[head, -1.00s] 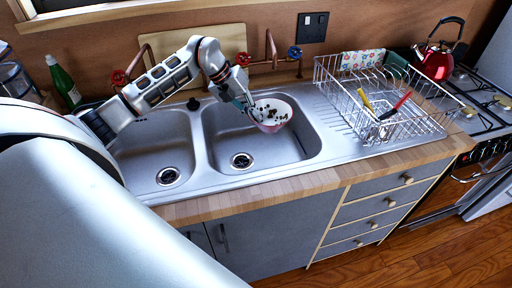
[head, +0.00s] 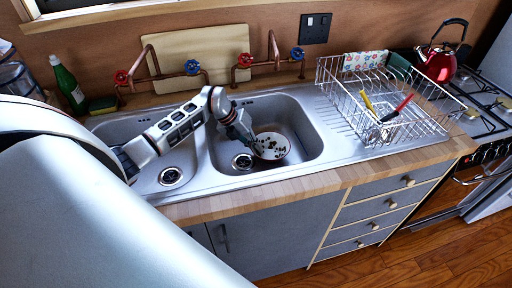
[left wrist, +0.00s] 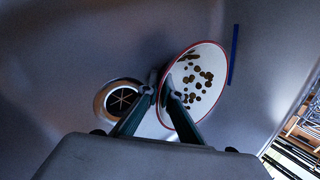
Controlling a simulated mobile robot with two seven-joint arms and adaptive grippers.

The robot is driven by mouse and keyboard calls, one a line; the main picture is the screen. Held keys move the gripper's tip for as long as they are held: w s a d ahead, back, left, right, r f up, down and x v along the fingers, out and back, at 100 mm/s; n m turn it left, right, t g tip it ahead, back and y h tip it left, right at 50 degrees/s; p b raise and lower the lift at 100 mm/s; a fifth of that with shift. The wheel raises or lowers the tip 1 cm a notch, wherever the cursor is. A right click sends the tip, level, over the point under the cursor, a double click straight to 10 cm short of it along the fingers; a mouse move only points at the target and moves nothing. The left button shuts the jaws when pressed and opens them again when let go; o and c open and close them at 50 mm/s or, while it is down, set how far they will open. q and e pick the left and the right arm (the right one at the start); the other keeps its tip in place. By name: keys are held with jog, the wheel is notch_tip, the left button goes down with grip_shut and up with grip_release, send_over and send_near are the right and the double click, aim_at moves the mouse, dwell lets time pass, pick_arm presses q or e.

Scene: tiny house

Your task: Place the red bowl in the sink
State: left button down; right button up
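The red bowl (head: 273,146) is inside the right basin of the sink (head: 313,137), low down. It has a red rim and a white inside with dark spots. It also shows in the left wrist view (left wrist: 205,78), looking tilted. My left gripper (head: 250,143) reaches down into this basin at the bowl's left side. In the left wrist view my left gripper (left wrist: 160,88) has one finger inside the bowl and one outside, shut on its wall. I cannot tell whether the bowl touches the basin floor. My right gripper is not in view.
The drain (head: 243,161) lies left of the bowl. A wire dish rack (head: 350,100) stands right of the sink. Taps with red and blue handles (head: 245,60) rise behind it. A green bottle (head: 68,88) stands at the back left. A red kettle (head: 436,64) stands on the stove.

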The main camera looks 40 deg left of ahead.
pick_arm(q)
jog(key=c, duration=2.6)
grip_release()
jog(key=shift+o, duration=0.2)
jog(key=shift+a+r, duration=0.15)
jog(key=shift+r, duration=0.1)
jog(key=b+v, duration=0.1)
jog(key=v, duration=1)
jog(key=shift+r, duration=0.3)
jog(key=shift+s, duration=0.1)
